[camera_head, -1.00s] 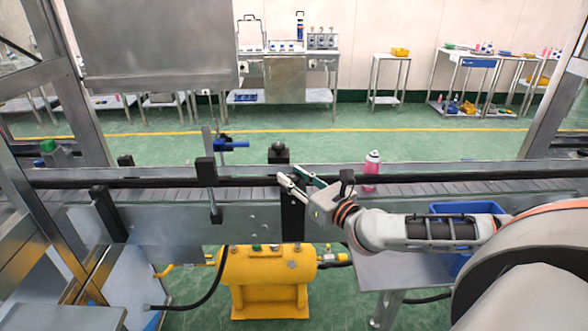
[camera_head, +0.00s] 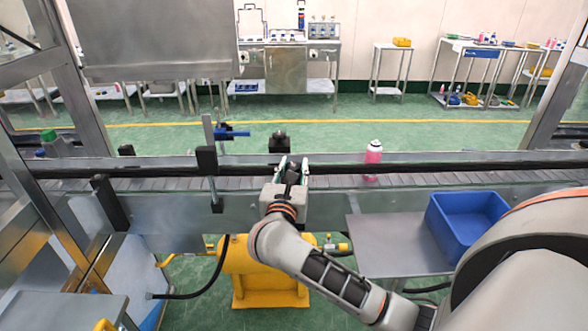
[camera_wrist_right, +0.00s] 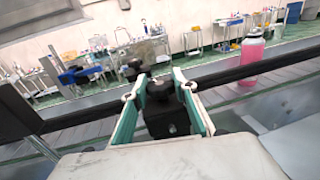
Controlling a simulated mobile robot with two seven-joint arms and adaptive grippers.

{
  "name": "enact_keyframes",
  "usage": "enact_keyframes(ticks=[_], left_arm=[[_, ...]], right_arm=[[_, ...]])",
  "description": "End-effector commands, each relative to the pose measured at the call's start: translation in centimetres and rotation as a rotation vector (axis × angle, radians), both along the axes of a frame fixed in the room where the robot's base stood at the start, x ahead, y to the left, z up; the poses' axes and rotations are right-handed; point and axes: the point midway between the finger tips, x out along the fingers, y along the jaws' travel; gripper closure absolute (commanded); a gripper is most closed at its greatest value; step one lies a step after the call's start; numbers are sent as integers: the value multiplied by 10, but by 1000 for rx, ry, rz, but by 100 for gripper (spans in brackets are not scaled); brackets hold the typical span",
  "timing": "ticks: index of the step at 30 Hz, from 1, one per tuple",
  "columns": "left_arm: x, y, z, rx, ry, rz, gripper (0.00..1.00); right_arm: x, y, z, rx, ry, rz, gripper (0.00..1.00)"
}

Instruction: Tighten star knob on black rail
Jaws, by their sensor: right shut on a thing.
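A black star knob (camera_wrist_right: 158,88) sits on a dark block (camera_wrist_right: 168,120) in the right wrist view, between the two fingers. My right gripper (camera_head: 292,166) reaches over the conveyor's near side, pointing away from me, and is shut on this knob. In the right wrist view my gripper (camera_wrist_right: 160,92) has a pale green-lined finger on each side of the knob. The black rail (camera_head: 450,169) runs across behind the conveyor slats; it also shows in the right wrist view (camera_wrist_right: 215,78). My left gripper is not in view.
A pink bottle (camera_head: 373,160) stands on the conveyor right of my gripper. Another black bracket with a knob (camera_head: 280,142) stands just beyond it. A post with a blue clamp (camera_head: 230,133) is to the left. A blue bin (camera_head: 466,222) sits on the side table at right.

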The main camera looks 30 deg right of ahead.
Motion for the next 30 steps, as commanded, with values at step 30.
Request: enact_keyframes(ticks=[30], left_arm=[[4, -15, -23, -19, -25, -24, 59]], right_arm=[[2, 0, 3, -7, -5, -431, 94]])
